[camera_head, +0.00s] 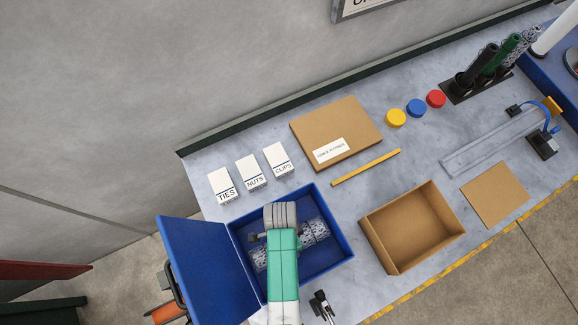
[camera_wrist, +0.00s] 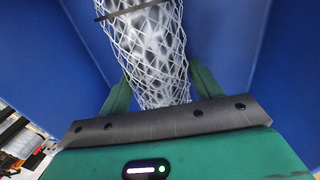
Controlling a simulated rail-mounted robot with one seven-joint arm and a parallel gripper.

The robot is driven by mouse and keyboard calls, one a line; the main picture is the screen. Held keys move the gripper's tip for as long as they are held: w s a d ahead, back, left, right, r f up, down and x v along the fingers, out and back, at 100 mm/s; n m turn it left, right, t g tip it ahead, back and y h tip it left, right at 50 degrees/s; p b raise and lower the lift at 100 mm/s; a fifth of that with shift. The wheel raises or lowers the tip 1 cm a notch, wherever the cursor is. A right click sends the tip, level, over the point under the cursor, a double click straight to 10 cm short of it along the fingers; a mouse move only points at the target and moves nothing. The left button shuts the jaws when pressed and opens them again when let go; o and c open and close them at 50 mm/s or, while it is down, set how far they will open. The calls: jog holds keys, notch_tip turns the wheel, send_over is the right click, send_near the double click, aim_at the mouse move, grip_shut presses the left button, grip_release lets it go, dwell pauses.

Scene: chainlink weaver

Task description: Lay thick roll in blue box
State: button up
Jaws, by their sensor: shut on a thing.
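A silver wire-mesh roll (camera_head: 314,231) lies lengthwise across the inside of the blue box (camera_head: 330,259), with my arm covering its middle. In the wrist view the mesh roll (camera_wrist: 148,45) has a dark band around it and runs between my green fingers. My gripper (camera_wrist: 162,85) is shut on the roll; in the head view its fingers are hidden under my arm. Blue walls (camera_wrist: 225,40) surround the roll in the wrist view. I cannot tell whether the roll touches the box floor. The box's blue lid (camera_head: 207,262) is open to the left.
Three white cartons (camera_head: 251,172) and a closed cardboard box (camera_head: 337,132) stand behind the blue box. An open, empty cardboard box (camera_head: 412,225) is to the right. A rack (camera_head: 477,89) holds upright rolls at the far right. A small black device (camera_head: 322,305) is near the front edge.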

jog(key=shift+f, duration=0.15)
jog(key=o, duration=1.3)
jog(key=r, duration=0.4)
jog(key=w+r, duration=0.1)
jog(key=r, duration=0.3)
jog(key=w+a+r, duration=0.1)
jog(key=r, duration=0.3)
jog(key=shift+p, duration=0.4)
jog(key=shift+w+r, duration=0.1)
